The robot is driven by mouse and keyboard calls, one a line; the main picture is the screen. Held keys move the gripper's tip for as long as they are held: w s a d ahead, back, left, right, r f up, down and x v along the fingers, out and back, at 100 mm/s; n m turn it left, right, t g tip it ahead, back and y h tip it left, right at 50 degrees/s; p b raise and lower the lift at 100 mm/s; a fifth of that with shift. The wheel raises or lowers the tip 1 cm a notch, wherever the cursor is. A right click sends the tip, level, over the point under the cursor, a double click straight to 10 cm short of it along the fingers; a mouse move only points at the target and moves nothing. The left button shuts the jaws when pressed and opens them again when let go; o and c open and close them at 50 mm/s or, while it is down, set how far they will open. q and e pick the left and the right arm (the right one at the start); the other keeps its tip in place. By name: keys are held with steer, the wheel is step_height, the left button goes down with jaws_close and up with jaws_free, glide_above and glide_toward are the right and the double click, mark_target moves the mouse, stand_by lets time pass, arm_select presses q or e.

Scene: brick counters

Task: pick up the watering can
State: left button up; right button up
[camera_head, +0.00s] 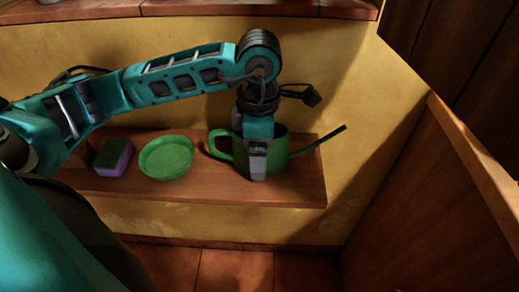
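A green watering can (276,152) stands upright on a wooden shelf (225,190). Its handle is on the left and its long spout points up to the right. My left gripper (257,176) points down in front of the can and overlaps the middle of its body. Its fingers appear close together, but I cannot tell whether they touch the can or hold any part of it. The gripper hides part of the can's front. My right gripper is not in view.
A green dish (167,158) and a green and purple sponge (114,155) sit left of the can on the shelf. A yellow wall (355,100) rises behind. A wooden panel (440,200) stands at the right, and a tiled ledge (210,8) runs along the top.

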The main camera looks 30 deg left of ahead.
arm_select(q)
steer(key=c, duration=1.5)
steer(key=shift+r, duration=0.2)
step_height(320, 180, up, 20)
steer(key=p, duration=0.6)
steer(key=shift+f, duration=0.1)
steer(key=shift+s, duration=0.1)
